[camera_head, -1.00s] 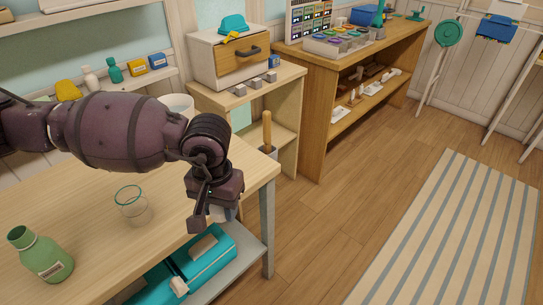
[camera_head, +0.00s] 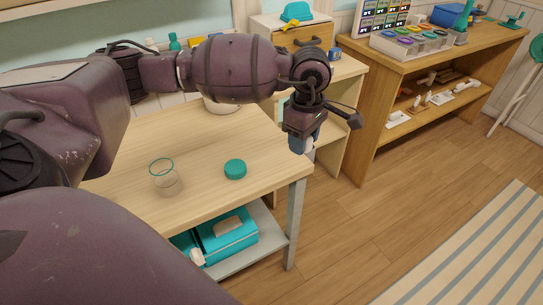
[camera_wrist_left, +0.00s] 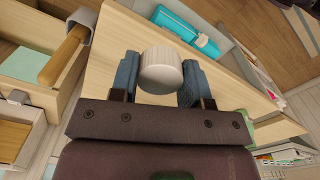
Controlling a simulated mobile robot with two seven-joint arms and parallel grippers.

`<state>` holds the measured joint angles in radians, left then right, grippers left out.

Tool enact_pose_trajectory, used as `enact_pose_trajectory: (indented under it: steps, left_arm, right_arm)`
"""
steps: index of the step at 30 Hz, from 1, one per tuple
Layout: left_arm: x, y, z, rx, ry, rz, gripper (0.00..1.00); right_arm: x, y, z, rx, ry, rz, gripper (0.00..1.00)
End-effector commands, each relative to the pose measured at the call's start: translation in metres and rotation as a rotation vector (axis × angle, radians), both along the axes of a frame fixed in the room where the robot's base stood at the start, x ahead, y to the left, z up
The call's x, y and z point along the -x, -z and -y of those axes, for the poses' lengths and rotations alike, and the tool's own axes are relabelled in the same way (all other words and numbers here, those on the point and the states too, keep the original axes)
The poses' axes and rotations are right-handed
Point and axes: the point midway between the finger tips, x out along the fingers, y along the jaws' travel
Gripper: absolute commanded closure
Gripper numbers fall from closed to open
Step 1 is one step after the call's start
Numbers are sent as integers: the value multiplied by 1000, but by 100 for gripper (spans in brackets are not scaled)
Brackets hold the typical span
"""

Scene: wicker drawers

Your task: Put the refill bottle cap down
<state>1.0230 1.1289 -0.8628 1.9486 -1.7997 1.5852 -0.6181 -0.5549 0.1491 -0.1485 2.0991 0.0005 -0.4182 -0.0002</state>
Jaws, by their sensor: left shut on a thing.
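My left gripper (camera_head: 303,143) hangs near the right corner of the wooden table (camera_head: 205,200), above its level. In the left wrist view its two blue-grey fingers (camera_wrist_left: 160,80) are shut on a white ribbed round cap (camera_wrist_left: 160,66), seen with its flat face toward the camera. In the head view that cap is mostly hidden by the fingers. A teal round lid (camera_head: 235,169) lies on the table to the left of the gripper. My right gripper is not in view.
A clear glass (camera_head: 165,178) stands left of the teal lid. A white bowl (camera_head: 221,104) is at the table's back. Teal boxes (camera_head: 226,236) sit on the lower shelf. A wooden shelf unit (camera_head: 430,100) stands at right.

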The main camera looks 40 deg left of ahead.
Motion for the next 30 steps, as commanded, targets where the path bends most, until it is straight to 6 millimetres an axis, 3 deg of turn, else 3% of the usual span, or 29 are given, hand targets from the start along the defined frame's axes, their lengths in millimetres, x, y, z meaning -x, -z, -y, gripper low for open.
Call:
enact_pose_trajectory:
  steps: [15, 30]
  left_arm:
    - [-35, -34, -51, -4, -1085, -3, 86]
    - [-49, -57, -108, -9, -2090, -14, 86]
  right_arm:
    - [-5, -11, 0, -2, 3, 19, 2]
    - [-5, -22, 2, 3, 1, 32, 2]
